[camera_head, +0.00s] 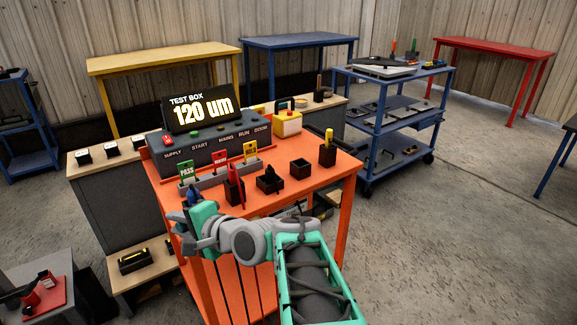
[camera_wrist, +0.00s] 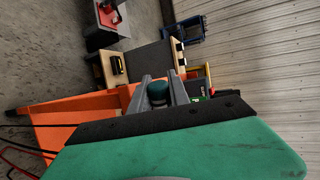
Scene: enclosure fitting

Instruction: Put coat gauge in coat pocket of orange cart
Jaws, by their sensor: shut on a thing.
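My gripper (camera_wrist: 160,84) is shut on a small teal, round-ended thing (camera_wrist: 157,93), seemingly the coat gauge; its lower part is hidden. In the head view my gripper (camera_head: 190,208) is at the left front edge of the orange cart (camera_head: 325,178), and a small blue part (camera_head: 193,191) shows there. The cart top bears several black pockets: one with a red tool (camera_head: 234,190), two that look empty (camera_head: 270,181) (camera_head: 300,169), and one with a yellow-handled tool (camera_head: 327,153). No readable label shows which is the coat pocket.
A test box (camera_head: 205,145) reading "120 um" stands behind the pockets. A rack with PASS and other coloured tags (camera_head: 218,174) lies between. A yellow box (camera_head: 287,123) sits at the back. A blue cart (camera_head: 390,125) stands to the right, with open floor before it.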

